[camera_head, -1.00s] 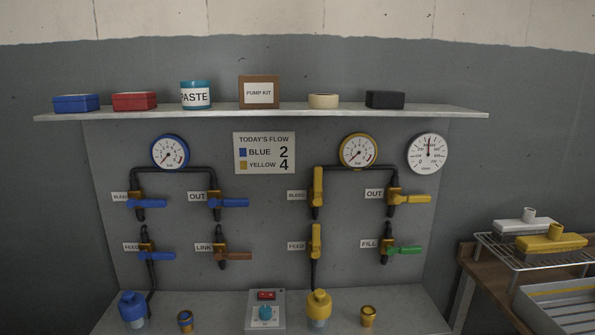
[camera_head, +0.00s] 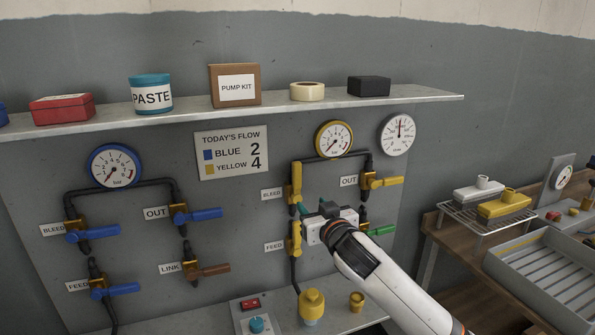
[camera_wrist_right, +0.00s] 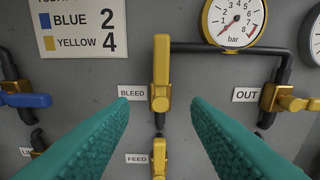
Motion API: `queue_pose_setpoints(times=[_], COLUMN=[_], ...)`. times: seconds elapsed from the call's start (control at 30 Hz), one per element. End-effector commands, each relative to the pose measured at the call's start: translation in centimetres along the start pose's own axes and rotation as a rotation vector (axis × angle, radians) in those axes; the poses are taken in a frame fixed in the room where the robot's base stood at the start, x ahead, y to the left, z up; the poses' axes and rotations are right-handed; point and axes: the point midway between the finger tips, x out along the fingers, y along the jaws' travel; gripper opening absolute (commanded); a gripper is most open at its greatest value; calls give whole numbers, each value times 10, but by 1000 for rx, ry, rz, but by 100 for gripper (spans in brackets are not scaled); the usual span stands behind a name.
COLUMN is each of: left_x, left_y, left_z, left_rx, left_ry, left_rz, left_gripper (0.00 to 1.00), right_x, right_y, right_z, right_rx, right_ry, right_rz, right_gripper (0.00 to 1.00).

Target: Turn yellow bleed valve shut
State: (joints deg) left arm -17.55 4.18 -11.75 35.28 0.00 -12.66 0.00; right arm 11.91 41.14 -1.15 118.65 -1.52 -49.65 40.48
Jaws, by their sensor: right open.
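The yellow bleed valve (camera_head: 296,180) is on the grey panel beside its BLEED label, below and left of the yellow-rimmed gauge. Its yellow handle stands upright, in line with the pipe; it also shows in the right wrist view (camera_wrist_right: 161,62). My right gripper (camera_head: 312,210) is in front of the panel, just below and right of this handle. In the right wrist view its two teal fingers are spread wide, one on each side of the handle's line, with nothing between them. The handle is apart from both fingers. My left gripper is not in view.
The yellow feed valve (camera_head: 296,238) sits directly below, its handle upright. The yellow out valve (camera_head: 381,182) is to the right, its handle level. A shelf (camera_head: 230,111) with boxes juts out above. A yellow-capped bottle (camera_head: 312,304) stands on the ledge below.

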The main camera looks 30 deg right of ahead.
Motion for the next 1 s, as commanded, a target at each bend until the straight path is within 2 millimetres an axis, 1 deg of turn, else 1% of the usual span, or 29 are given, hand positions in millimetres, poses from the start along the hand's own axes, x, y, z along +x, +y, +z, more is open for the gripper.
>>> queue_pose_setpoints(times=[0.03, 0.1, 0.17, 0.27, 0.6, 0.7, 0.83, 1.0], left_x=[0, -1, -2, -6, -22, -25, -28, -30], left_y=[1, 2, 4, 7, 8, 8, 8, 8], left_z=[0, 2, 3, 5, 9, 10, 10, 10], left_rx=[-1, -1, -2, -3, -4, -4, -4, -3], left_ry=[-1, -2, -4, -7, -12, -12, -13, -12], left_rz=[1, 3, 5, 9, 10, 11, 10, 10], left_gripper=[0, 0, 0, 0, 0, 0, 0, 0], right_x=[0, 0, 3, 14, 77, 92, 108, 117], right_y=[-2, -4, -5, -5, -5, -4, -5, -4], right_z=[18, 31, 37, 39, 44, 44, 44, 43], right_rx=[6, 16, 19, 22, 21, 21, 21, 19], right_ry=[-37, -63, -73, -74, -72, -70, -70, -71], right_rz=[0, 1, 2, 1, 1, 2, 2, 3], right_gripper=[44, 44, 44, 44, 44, 44, 44, 44])
